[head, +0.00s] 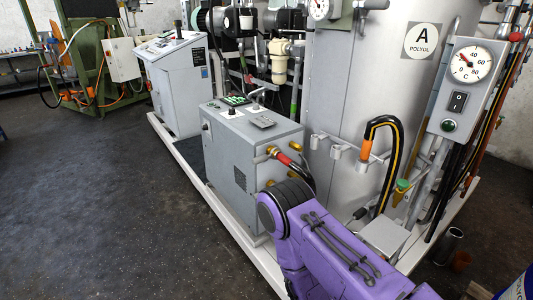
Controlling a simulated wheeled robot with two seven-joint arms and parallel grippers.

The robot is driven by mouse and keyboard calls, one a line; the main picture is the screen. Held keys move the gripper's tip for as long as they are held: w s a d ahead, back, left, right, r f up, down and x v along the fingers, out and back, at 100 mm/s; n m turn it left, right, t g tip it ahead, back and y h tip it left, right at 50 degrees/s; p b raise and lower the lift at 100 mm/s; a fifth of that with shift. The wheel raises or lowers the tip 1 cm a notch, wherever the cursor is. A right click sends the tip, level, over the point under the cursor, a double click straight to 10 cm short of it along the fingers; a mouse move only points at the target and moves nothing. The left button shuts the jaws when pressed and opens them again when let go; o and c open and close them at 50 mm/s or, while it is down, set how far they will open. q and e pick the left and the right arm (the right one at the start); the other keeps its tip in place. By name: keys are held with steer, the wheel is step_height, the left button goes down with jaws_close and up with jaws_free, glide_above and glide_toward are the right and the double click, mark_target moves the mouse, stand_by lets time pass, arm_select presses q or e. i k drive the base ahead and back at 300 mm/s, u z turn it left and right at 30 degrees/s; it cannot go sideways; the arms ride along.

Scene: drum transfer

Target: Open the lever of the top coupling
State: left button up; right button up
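A grey cabinet (225,155) stands in the middle of the head view. Brass fittings stick out of its right side. The upper one, seemingly the top coupling (271,151), has a hose (297,168) with a red section and a black section running down to the right. Another brass fitting (268,183) sits below it, partly behind my purple arm. The coupling's lever is too small to make out. My purple arm fills the bottom centre and right, in front of the cabinet's lower right corner. Neither gripper shows in this view.
A silver tank (365,85) labelled "A POLYOL" stands right of the cabinet. A black and orange hose (386,125) loops at its front. A gauge box (466,85) on a post is farther right. The dark floor (100,200) at left is clear.

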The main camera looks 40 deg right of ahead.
mark_target(258, 160)
steer(key=z, duration=0.75)
steer(key=i, duration=0.85)
steer(key=z, duration=0.95)
